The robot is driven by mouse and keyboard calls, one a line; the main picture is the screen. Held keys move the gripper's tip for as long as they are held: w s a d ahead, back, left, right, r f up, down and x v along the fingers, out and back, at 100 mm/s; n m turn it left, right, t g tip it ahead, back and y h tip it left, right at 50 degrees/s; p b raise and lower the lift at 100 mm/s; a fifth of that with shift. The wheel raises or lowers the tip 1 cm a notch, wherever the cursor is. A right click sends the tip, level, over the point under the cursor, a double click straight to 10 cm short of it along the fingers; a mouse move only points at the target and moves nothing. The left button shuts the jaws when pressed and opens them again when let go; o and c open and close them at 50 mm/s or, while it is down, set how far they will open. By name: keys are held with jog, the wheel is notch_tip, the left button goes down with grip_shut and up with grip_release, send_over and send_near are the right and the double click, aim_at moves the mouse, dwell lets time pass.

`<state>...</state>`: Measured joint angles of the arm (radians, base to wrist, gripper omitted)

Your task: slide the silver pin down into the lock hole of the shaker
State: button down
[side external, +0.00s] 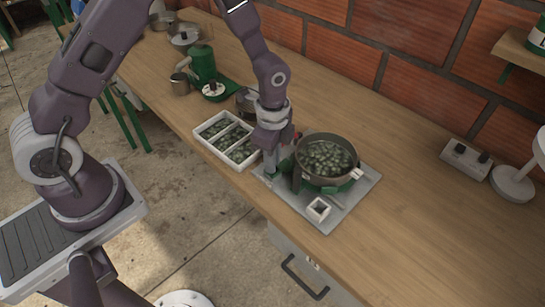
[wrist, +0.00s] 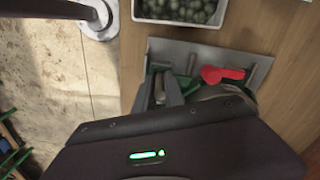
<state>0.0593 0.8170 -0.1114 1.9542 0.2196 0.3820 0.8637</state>
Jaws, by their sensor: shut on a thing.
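The shaker (side external: 325,181) is a round grey-brown pan of green fruit on a green base, standing on a grey metal plate. My gripper (side external: 271,160) points down at the left side of the shaker, low over the plate. In the wrist view my gripper (wrist: 165,88) is shut, with its fingers close together over the plate. The silver pin it holds is mostly hidden by the fingers and cannot be made out clearly. The lock hole is hidden in both views, so whether the pin is in it cannot be told. A red lever (wrist: 222,75) shows beside the fingers.
A white tray (side external: 248,165) with compartments of green fruit stands left of the plate (side external: 352,205). A small white square frame (side external: 318,209) is at the plate's front. The table right of the plate is clear up to a socket box (side external: 466,158).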

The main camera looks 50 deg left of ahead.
jog(key=c, duration=1.3)
grip_release()
jog(key=shift+c, duration=0.2)
jog(key=shift+r, duration=0.15)
notch_tip(320, 180, up, 7)
jog(key=shift+f, duration=0.1)
